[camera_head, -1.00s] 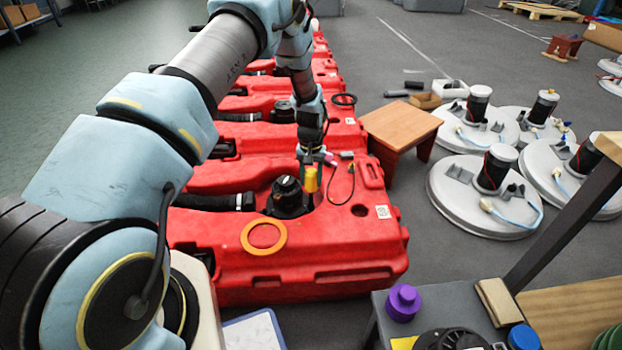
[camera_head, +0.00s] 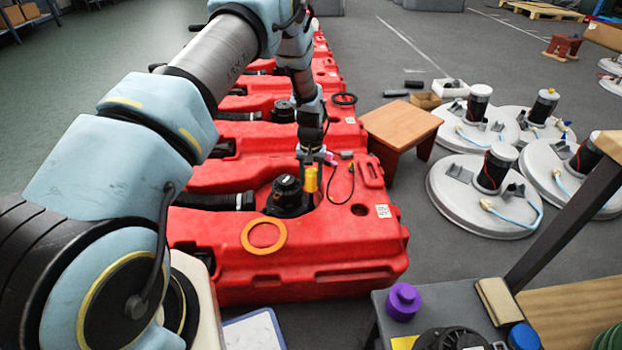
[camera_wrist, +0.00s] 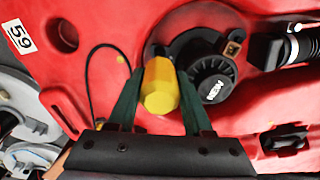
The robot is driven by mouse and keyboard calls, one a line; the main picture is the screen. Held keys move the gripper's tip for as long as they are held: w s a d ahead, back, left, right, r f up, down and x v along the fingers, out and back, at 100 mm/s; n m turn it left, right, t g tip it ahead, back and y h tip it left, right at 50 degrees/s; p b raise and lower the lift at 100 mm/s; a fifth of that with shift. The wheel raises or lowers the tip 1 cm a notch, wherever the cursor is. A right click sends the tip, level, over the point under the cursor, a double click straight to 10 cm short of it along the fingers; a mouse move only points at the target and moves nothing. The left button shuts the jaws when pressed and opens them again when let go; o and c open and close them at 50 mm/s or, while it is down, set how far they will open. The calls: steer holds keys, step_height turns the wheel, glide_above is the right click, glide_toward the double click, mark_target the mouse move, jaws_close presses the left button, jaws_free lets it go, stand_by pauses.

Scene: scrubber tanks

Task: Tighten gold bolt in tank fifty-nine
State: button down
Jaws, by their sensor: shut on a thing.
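The red tank (camera_head: 350,255) nearest me bears a white label (camera_wrist: 19,37) reading 59. The piece (camera_head: 311,180) stands roughly upright right beside the cap. Its far end is hidden. A small gold-coloured fitting (camera_wrist: 232,47) shows beside the cap; I cannot tell if it is the gold bolt.
An orange ring (camera_head: 264,236) lies on the tank's near side. A black cable (camera_wrist: 88,75) curves close to my gripper. A black hose (camera_wrist: 290,48) joins the tank near the cap. More red tanks (camera_head: 270,105) stand behind; a wooden stool (camera_head: 400,122) stands right.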

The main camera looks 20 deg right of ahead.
mark_target(311, 171)
steer(key=shift+r+p, duration=1.65)
steer(key=shift+r, duration=0.95)
